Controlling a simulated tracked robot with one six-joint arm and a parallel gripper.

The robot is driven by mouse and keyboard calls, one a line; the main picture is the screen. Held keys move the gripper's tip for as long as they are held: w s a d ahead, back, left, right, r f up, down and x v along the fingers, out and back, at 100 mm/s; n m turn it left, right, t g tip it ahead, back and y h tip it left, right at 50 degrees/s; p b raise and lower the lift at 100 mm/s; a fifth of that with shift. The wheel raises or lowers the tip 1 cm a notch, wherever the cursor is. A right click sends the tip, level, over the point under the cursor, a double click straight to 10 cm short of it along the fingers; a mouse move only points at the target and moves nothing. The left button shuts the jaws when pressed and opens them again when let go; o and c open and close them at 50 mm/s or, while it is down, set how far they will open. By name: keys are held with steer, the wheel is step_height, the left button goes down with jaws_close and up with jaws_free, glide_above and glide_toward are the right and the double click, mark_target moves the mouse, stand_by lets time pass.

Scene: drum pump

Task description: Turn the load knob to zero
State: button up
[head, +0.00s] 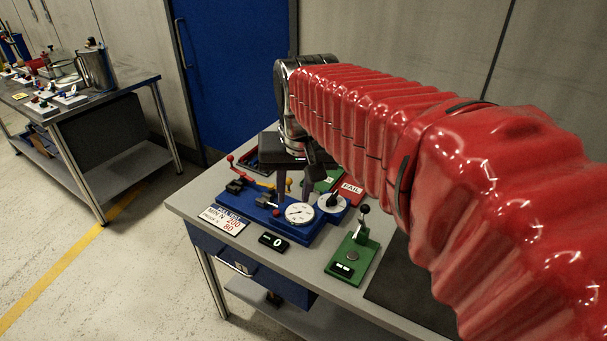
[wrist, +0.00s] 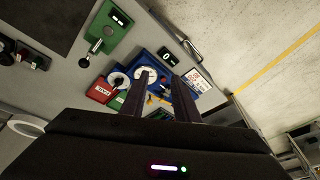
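The blue pump rig (head: 252,213) sits on the grey workbench, with a white round gauge (head: 299,214) on it. A black knob on a white dial (head: 332,202), which looks like the load knob, stands to the gauge's right. In the wrist view the knob (wrist: 117,80) is left of the gauge (wrist: 142,72). Its pointer setting is too small to read. My gripper (head: 294,190) is over the rig, left of the knob. In the wrist view my gripper (wrist: 161,76) has its two fingers apart with nothing visible between them.
A small black display (head: 273,241) reads 0. A red FAIL panel (head: 350,191) lies behind the knob. A green box with an upright lever (head: 352,258) stands at the front right. Red and yellow levers are on the rig's left, near a sign (head: 223,220).

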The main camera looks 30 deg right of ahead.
steer(key=w+d+f+m+g, duration=0.15)
steer(key=w+d+m, duration=0.25)
steer(key=w+d, duration=0.5)
steer(key=m+g, duration=0.2)
steer(key=m, duration=0.1)
glide_above(333, 196)
steer(key=shift+y, duration=0.3)
step_height(333, 196, down, 5)
steer(key=shift+r, duration=0.1)
steer(key=shift+f, duration=0.2)
step_height(333, 196, down, 14)
steer(key=shift+r, duration=0.2)
jaws_close()
